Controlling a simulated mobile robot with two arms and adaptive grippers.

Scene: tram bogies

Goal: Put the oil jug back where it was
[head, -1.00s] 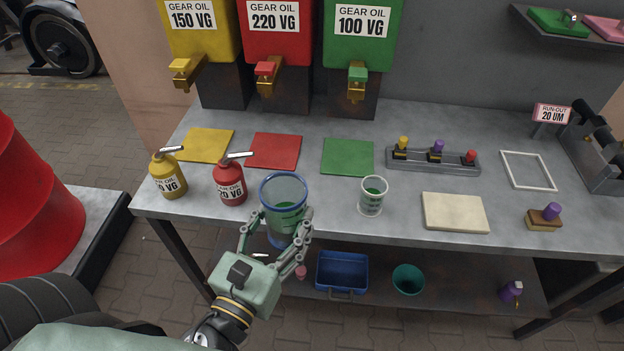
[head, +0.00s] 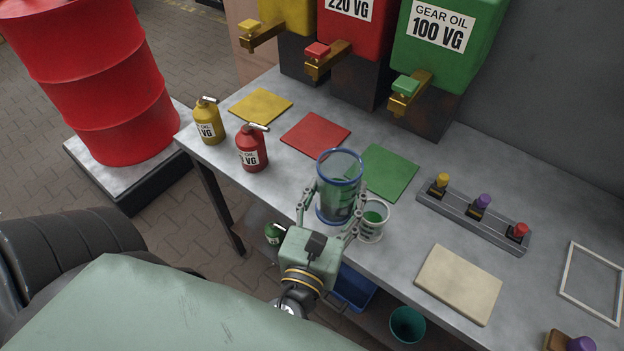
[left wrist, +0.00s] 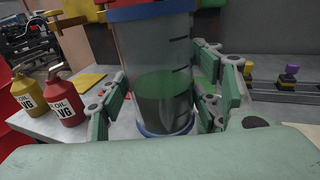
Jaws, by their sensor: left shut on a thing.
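The oil jug (head: 338,205) is a clear, upright cylinder with blue rim and base and green liquid inside. My left gripper (head: 336,192) is shut around it, a finger on each side. The left wrist view shows the jug (left wrist: 158,75) between the fingers (left wrist: 160,100). In the head view it overlaps the green mat's (head: 385,171) front-left part, just left of a small cup (head: 372,222) with green liquid. I cannot tell whether its base touches the bench. My right gripper is not in view.
On the bench (head: 290,185) stand yellow (head: 208,125) and red (head: 251,150) oil cans, with yellow and red mats behind. Dispensers with taps (head: 408,90) overhang the back. A knob rack (head: 472,215) and beige pad (head: 458,284) lie right. A blue bin (head: 355,288) sits below.

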